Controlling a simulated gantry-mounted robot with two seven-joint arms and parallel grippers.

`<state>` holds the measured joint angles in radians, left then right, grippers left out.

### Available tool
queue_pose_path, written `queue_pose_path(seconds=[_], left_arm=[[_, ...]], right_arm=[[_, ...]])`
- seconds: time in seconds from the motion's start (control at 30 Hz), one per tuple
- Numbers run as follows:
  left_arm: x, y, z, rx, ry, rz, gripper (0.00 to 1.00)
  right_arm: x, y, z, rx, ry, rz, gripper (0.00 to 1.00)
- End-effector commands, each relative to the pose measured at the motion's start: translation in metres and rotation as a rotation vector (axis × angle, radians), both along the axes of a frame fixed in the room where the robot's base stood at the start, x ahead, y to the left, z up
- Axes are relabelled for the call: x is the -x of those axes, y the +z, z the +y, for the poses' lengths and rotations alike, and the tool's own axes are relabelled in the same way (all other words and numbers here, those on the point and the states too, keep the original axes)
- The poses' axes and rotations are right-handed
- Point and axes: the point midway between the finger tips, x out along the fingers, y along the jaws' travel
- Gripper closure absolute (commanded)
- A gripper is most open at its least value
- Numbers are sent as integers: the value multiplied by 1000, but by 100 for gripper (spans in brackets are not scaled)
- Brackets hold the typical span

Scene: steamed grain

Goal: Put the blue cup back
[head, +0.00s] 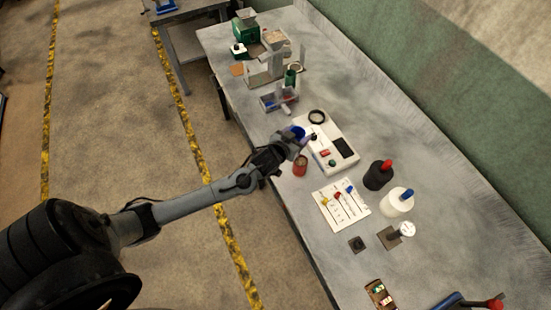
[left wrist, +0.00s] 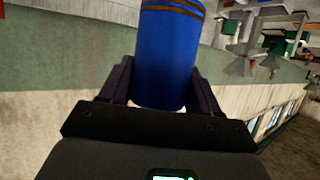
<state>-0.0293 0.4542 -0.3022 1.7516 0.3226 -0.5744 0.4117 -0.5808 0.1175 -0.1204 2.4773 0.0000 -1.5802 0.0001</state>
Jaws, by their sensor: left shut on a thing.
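The blue cup (left wrist: 168,55) fills the upper middle of the left wrist view, with dark bands near its top edge in that picture. My left gripper (left wrist: 160,95) is shut on it, one finger on each side. In the head view my left gripper (head: 290,143) is over the near edge of the bench, and a small part of the blue cup (head: 298,131) shows at its tip. The cup is close to a white device with a dark panel (head: 343,148); I cannot tell whether they touch. My right gripper is not in view.
A red-brown cup (head: 300,166) stands just below the gripper.

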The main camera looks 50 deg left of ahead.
Motion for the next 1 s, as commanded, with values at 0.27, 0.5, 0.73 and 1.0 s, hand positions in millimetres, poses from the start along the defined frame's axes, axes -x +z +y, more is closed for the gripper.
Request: queue_pose_path(seconds=[0.27, 0.5, 0.73, 1.0], left_arm=[[-29, -41, 40, 14, 58, -1, 100], [-36, -64, 51, 20, 74, 3, 100], [-36, -97, 50, 21, 74, 3, 100], [-36, -118, 51, 21, 74, 2, 100]], right_arm=[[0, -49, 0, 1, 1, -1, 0], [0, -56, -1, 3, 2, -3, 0], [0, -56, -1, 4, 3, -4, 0], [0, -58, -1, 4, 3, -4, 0]])
